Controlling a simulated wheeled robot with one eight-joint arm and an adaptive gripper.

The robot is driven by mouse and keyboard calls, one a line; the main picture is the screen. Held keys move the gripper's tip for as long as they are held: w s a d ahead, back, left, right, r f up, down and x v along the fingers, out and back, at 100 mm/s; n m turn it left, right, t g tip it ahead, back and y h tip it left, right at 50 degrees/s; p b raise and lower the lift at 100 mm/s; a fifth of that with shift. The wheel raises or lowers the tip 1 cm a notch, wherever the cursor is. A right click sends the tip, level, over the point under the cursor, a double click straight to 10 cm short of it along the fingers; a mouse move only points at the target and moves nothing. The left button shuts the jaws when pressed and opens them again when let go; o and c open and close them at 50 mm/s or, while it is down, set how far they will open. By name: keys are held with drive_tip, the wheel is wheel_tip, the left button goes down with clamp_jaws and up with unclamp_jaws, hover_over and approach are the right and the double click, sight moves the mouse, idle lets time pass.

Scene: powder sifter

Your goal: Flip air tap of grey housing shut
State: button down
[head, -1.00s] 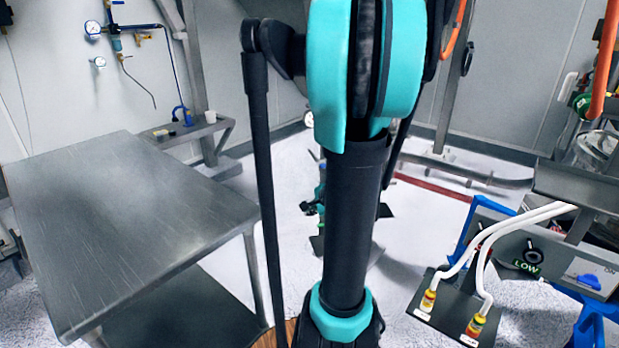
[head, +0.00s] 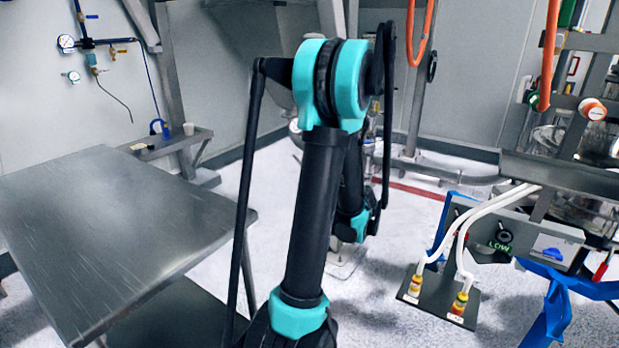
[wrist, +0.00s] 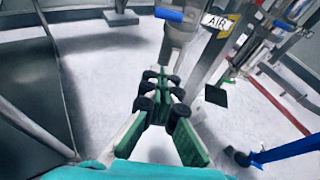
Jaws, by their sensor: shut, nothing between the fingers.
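A blue tap handle (wrist: 169,14) lies roughly level across the top of the wrist view, on a grey metal body (wrist: 180,38). A yellow and white AIR label (wrist: 217,22) is just right of it. I cannot tell from this view whether the tap is open or shut. My gripper (wrist: 161,80), with green and black fingers, points toward the grey body from below in the picture. It is shut and empty, apart from the blue handle. In the head view my arm hides the gripper and the tap.
A metal table (head: 110,235) stands at the left, and its edge also shows in the wrist view (wrist: 55,90). At the right are a grey panel marked LOW (head: 540,245) and a black plate (head: 437,297) with white hoses (head: 470,225). White floor lies between.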

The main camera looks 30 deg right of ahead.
drive_tip(key=w+d, duration=0.2)
drive_tip(key=w, duration=0.9)
drive_tip(key=shift+w+d, duration=0.2)
drive_tip(key=shift+d, duration=0.05)
drive_tip(key=shift+r+m+y, duration=0.45)
drive_tip(key=shift+m+y, duration=0.05)
drive_tip(key=shift+m, duration=0.2)
idle(0.7)
drive_tip(key=shift+s+d+r+m+t+y, duration=0.15)
drive_tip(key=shift+d+r+m+y, duration=0.1)
drive_tip(key=shift+d+r+m, duration=0.45)
drive_tip(key=shift+s+d+r+m+t+y, duration=0.1)
drive_tip(key=shift+d+r+m+t+y, duration=0.2)
drive_tip(key=shift+r, duration=0.55)
drive_tip(key=shift+s+d+r+m+t+y, duration=0.1)
drive_tip(key=shift+d+r+m+y, duration=0.15)
drive_tip(key=shift+d+r+m, duration=0.45)
drive_tip(key=shift+a+r, duration=0.1)
